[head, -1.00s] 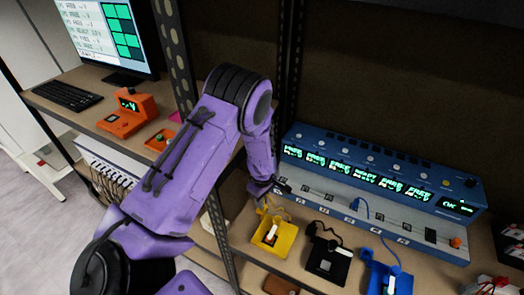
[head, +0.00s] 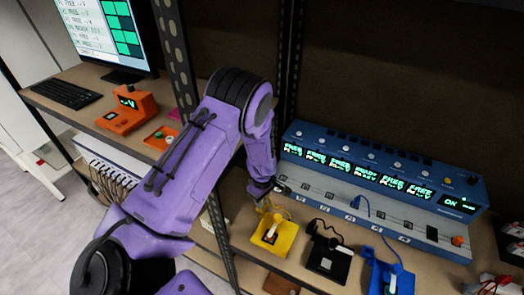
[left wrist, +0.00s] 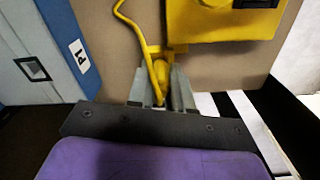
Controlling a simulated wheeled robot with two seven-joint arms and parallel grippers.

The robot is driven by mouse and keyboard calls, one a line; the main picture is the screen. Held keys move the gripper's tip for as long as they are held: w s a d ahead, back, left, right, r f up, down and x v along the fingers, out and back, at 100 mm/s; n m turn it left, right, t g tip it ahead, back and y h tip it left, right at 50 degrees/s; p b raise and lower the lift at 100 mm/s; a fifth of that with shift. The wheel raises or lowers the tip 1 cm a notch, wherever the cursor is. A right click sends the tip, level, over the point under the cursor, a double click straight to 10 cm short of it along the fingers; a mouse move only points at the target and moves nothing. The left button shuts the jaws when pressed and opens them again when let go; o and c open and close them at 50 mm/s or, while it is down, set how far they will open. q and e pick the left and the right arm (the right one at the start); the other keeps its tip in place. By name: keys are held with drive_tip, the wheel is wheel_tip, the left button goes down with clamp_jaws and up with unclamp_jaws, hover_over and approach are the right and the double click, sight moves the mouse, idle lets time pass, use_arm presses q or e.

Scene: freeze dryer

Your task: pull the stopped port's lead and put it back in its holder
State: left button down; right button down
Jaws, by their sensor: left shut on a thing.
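My left gripper (head: 262,198) is shut on the yellow lead's plug (left wrist: 160,72), between the blue port unit and the yellow holder. The yellow holder (head: 264,247) stands on the shelf in front of the unit's left end; part of it shows in the left wrist view (left wrist: 215,22). The port marked P1 (left wrist: 33,69) looks empty in the left wrist view, with the plug apart from it. The blue port unit (head: 400,222) has a row of small displays; the far-right one seems to read OK. A blue lead (head: 363,205) goes into a middle port.
A black holder (head: 322,267) and a blue holder (head: 378,283) stand right of the yellow one. A dark shelf post (head: 216,232) stands close behind my left arm. An orange meter (head: 128,112), a keyboard (head: 62,96) and a monitor are at the left.

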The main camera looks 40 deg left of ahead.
use_arm(q)
drive_tip(key=shift+f, duration=0.3)
drive_tip(key=c, duration=1)
unclamp_jaws()
drive_tip(key=shift+o, duration=0.2)
drive_tip(key=shift+r, duration=0.15)
drive_tip(key=shift+r, duration=0.35)
wheel_tip(320, 180, up, 10)
drive_tip(key=shift+f+b, duration=0.15)
drive_tip(key=shift+b, duration=0.75)
drive_tip(key=shift+s+f, duration=0.1)
